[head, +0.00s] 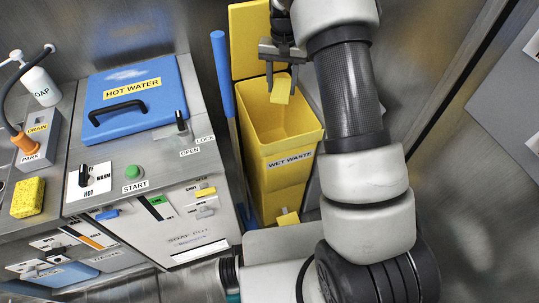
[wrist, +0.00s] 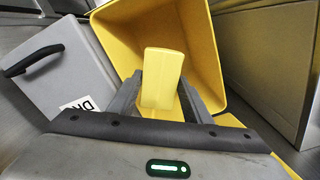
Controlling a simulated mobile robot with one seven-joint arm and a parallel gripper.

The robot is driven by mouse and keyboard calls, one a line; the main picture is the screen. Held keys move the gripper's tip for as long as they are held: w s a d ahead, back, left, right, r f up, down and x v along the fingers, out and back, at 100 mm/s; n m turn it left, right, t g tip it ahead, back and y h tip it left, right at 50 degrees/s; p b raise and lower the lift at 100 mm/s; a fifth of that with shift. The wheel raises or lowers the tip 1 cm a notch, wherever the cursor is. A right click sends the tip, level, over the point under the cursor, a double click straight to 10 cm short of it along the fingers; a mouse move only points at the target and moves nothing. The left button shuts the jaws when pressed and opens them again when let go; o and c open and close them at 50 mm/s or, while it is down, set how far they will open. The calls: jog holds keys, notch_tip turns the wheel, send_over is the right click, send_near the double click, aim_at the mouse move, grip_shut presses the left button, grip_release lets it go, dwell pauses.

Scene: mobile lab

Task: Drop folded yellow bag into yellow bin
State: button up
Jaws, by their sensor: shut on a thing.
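The folded yellow bag (head: 281,88) is a small pale yellow block held between the fingers of my gripper (head: 282,72). In the wrist view my gripper (wrist: 170,100) is shut on the bag (wrist: 162,77), which stands out beyond the fingers. The yellow bin (head: 287,145) is tall and labelled "WET WASTE", with its yellow lid raised behind it. The bag hangs over the bin's open mouth, toward the back. In the wrist view the bin's open inside (wrist: 200,45) lies behind the bag. I cannot tell the bag's exact height over the rim.
A blue-lidded "HOT WATER" unit (head: 135,90) with a black handle stands left of the bin. A blue pole (head: 221,75) rises between them. A soap bottle (head: 40,85) and yellow sponge (head: 28,197) are at the far left. A metal wall is close on the right.

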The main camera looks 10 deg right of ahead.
jog(key=o, duration=1.1)
notch_tip(320, 180, up, 18)
jog(key=p, duration=0.3)
jog(key=shift+f+p, duration=0.25)
jog(key=shift+p, duration=0.15)
